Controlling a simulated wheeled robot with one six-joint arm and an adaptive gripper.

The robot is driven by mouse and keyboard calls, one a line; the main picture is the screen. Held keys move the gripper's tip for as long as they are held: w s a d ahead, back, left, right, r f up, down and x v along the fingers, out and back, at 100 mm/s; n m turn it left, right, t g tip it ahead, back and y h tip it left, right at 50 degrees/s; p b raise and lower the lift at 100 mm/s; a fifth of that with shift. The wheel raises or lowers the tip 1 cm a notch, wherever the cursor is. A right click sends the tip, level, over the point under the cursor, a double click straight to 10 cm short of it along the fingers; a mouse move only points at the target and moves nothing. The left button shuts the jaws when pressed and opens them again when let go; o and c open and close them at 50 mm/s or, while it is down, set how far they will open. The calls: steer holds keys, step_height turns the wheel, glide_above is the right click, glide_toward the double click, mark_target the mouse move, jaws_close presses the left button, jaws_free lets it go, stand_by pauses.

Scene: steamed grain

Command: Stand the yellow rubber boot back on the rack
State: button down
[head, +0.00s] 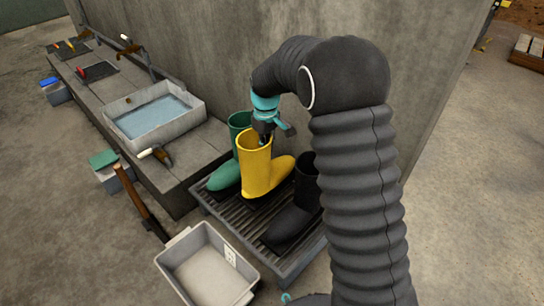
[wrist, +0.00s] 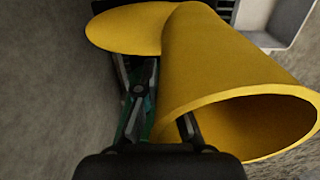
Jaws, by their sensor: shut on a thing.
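The yellow rubber boot (head: 257,172) is upright over the rack, between the green boot and the black boot, with its toe pointing right. My gripper (head: 264,136) is shut on the upper rim of its shaft. In the wrist view, one finger of my gripper (wrist: 163,115) lies outside the yellow boot (wrist: 215,70) and the other reaches inside its opening. The dark slatted rack (head: 240,214) stands against the wall. I cannot tell whether the boot's sole touches the slats.
A green boot (head: 226,176) stands behind and left of the yellow one; a black boot (head: 291,219) stands to the right. A grey bin (head: 207,268) sits in front of the rack. A long-handled tool (head: 140,203) and a stone bench with a water basin (head: 152,117) are left.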

steer(key=shift+w+d+f+b, duration=0.15)
steer(key=shift+w+d+f, duration=0.15)
steer(key=shift+f, duration=0.55)
steer(key=shift+w+d+f+b, duration=0.15)
steer(key=shift+w+f, duration=0.1)
steer(key=shift+f, duration=0.6)
steer(key=shift+w+d+f+b, duration=0.1)
steer(key=shift+w+d+f, duration=0.2)
steer(key=shift+f, duration=0.55)
steer(key=c, duration=1.8)
jaws_free()
steer(key=shift+f, duration=0.1)
steer(key=o, duration=0.5)
